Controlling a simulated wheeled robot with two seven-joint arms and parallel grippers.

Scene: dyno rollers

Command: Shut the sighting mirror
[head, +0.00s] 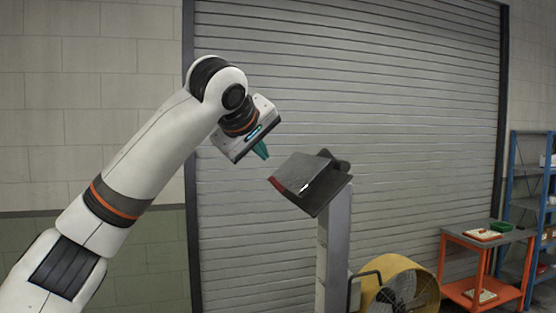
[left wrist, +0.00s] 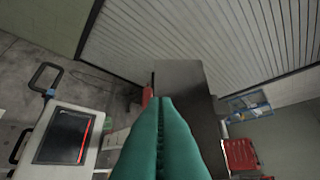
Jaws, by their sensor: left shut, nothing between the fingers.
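The sighting mirror (head: 303,172) is a dark grey flat panel with a red strip along its left edge. It sits tilted on top of an upright grey post (head: 335,245), over a darker plate. I cannot tell how far open it stands. My left gripper (head: 262,151) has teal fingers, shut and empty, pointing down just above and left of the panel's left edge, apart from it. In the left wrist view the closed fingers (left wrist: 161,108) lie in front of a dark grey panel (left wrist: 180,78), with a red part beside it. My right gripper is not in view.
A ribbed roller shutter (head: 400,90) fills the back. A yellow fan (head: 405,285) stands right of the post, and an orange cart (head: 484,262) and blue shelf (head: 530,185) stand farther right. A console with a dark screen (left wrist: 66,136) shows in the left wrist view.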

